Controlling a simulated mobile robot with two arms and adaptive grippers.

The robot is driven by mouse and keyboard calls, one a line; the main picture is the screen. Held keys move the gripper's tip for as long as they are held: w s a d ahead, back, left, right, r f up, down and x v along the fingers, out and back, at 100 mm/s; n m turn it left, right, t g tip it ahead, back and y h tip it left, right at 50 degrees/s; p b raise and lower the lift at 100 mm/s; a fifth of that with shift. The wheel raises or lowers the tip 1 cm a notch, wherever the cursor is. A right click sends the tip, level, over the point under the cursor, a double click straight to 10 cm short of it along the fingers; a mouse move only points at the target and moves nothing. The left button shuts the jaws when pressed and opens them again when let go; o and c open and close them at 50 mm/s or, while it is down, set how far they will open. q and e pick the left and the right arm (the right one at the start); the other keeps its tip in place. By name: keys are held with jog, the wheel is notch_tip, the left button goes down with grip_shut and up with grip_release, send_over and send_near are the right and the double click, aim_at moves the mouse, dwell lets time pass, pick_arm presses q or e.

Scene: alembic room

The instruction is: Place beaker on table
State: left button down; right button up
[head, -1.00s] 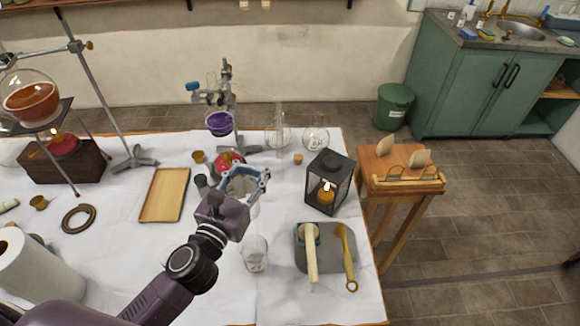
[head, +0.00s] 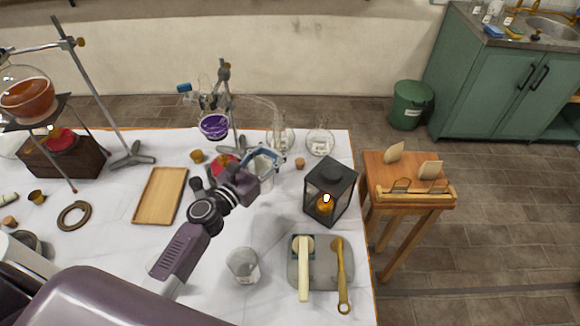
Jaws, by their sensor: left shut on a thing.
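My left gripper (head: 264,158) is over the far middle of the white-covered table (head: 210,240), left of the black lantern. It is shut on a clear glass beaker (head: 265,174), which looks upright and is partly hidden by the gripper. I cannot tell whether its base touches the table. Another clear beaker (head: 243,266) stands on the table near the front, apart from the gripper. My right gripper is not in view.
The lantern (head: 329,192) with a lit candle stands right of the gripper. Glass flasks (head: 320,141) and a stand with a purple-filled bowl (head: 214,127) are behind. A wooden tray (head: 160,196) lies left; a grey board (head: 321,264) with tools lies front right.

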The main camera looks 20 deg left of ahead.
pick_arm(q)
notch_tip(320, 180, down, 10)
jog(key=b, duration=0.8)
jog(key=shift+w+r, duration=0.15)
jog(key=x, duration=0.2)
jog(key=b+x, duration=0.1)
jog(key=x, duration=0.2)
jog(key=b+x, duration=0.1)
jog(key=x, duration=0.2)
jog(key=shift+d+f, duration=0.1)
jog(key=shift+f, duration=0.2)
jog(key=shift+r, duration=0.15)
